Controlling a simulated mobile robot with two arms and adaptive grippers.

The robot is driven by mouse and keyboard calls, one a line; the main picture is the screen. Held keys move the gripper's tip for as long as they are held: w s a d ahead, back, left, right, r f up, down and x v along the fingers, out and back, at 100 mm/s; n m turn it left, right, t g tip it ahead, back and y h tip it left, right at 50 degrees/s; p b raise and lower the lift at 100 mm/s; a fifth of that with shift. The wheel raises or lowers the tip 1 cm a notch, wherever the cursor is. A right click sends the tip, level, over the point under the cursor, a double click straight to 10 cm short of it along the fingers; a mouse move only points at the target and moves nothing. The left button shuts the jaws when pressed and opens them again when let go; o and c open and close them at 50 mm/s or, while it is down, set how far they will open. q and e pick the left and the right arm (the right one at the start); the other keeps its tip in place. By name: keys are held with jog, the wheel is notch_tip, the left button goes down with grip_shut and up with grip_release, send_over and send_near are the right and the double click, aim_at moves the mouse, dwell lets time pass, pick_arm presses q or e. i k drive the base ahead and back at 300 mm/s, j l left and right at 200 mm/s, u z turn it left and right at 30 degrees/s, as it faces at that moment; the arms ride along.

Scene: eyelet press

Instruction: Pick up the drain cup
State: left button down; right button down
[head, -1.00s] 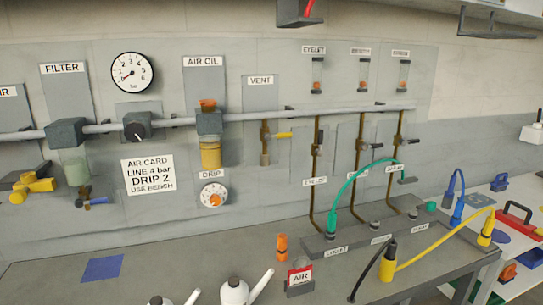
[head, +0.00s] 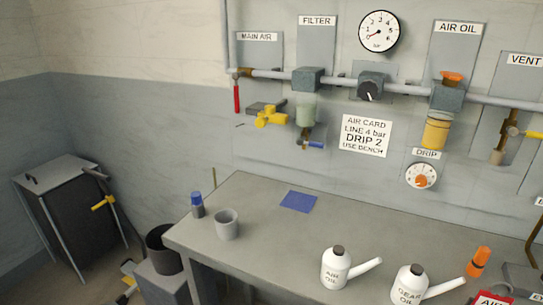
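A grey, open-topped cup (head: 227,224), which looks like the drain cup, stands upright near the left end of the grey bench (head: 330,228). The filter bowl (head: 307,108), pale green, hangs on the wall under the FILTER plate, with a small blue-handled drain valve (head: 312,144) below it. Neither of my grippers can be made out in the head view.
A blue-capped bottle (head: 197,206) stands just left of the cup. A blue mat (head: 298,201) lies behind it to the right. An AIR OIL can (head: 337,271) and a GEAR OIL can (head: 410,288) stand at the front. A dark bin (head: 162,250) is beyond the bench's left end.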

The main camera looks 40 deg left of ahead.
aim_at(226, 221)
jog(key=u, duration=0.4)
jog(key=k+u, duration=0.1)
jog(key=u, duration=0.7)
jog(key=k+j+u, duration=0.1)
jog(key=u, duration=0.3)
jog(key=z, duration=0.75)
jog(key=i+j+z, duration=0.1)
jog(key=j+z, duration=0.7)
jog(key=z, duration=0.15)
jog(key=k+j+z, duration=0.1)
jog(key=j+z, duration=0.35)
jog(key=k+j+z, duration=0.1)
jog(key=j+z, duration=0.4)
jog(key=l, duration=0.1)
